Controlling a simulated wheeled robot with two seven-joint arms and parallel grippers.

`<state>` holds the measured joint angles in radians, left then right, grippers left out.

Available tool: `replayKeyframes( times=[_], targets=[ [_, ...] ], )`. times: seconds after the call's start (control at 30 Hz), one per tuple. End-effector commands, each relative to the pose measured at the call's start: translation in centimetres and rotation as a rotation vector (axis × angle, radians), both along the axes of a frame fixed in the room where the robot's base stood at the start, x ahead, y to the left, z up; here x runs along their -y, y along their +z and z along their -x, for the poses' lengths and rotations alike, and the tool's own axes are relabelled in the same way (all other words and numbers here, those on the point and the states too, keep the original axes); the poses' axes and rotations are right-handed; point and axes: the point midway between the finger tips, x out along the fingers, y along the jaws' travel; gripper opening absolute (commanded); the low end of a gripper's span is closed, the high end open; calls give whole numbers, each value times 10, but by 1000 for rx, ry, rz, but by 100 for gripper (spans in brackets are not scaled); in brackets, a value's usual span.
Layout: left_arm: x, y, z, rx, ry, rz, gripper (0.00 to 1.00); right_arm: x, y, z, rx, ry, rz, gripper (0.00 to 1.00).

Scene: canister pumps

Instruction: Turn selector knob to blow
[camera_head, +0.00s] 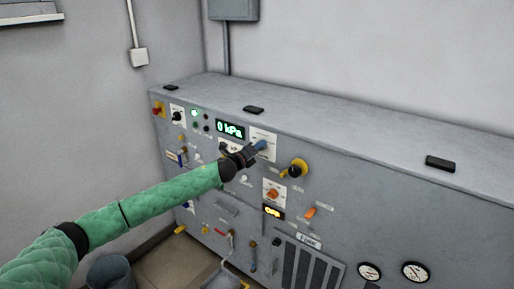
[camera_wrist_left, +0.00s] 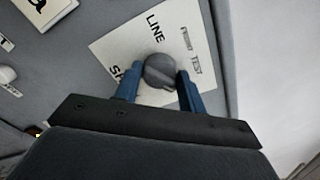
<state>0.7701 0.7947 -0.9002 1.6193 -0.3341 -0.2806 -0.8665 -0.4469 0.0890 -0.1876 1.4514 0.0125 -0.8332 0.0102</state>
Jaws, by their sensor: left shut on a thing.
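My left gripper (camera_head: 258,147) reaches the upper part of the grey panel, at a white label plate (camera_head: 264,134) just right of the green display. In the left wrist view, the blue fingers of the gripper (camera_wrist_left: 160,88) sit on either side of a round dark grey knob (camera_wrist_left: 159,69) and are shut on it. The plate (camera_wrist_left: 110,48) under the knob reads "LINE", a word starting "SH", and smaller text ending in "TEST". No "blow" label can be read in either view. In the head view the gripper hides this knob. My right gripper is not in view.
The green display (camera_head: 230,129) reads 0 kPa. Right of the gripper are a black knob on a yellow base (camera_head: 298,168), an orange knob (camera_head: 273,194) and an orange lever (camera_head: 311,212). Two gauges (camera_head: 416,271) sit low right. A bucket (camera_head: 110,272) stands on the floor.

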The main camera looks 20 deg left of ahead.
Motion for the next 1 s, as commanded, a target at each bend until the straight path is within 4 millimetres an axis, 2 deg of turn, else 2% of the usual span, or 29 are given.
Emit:
replayKeyframes(
  times=[0.27,0.53,0.83,0.87,0.93,1.0],
  targets=[
    [1,-4,1,31,-3,-100,17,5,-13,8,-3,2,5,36],
    [2,-5,1,40,-3,-127,17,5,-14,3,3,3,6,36],
    [2,-6,1,40,-3,-127,17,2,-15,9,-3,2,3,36],
    [2,-6,1,40,-3,-127,46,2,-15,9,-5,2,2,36],
    [2,-5,1,41,-3,-127,60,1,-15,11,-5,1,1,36],
    [1,-4,1,42,-2,-126,60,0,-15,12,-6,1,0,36]
  ],
)
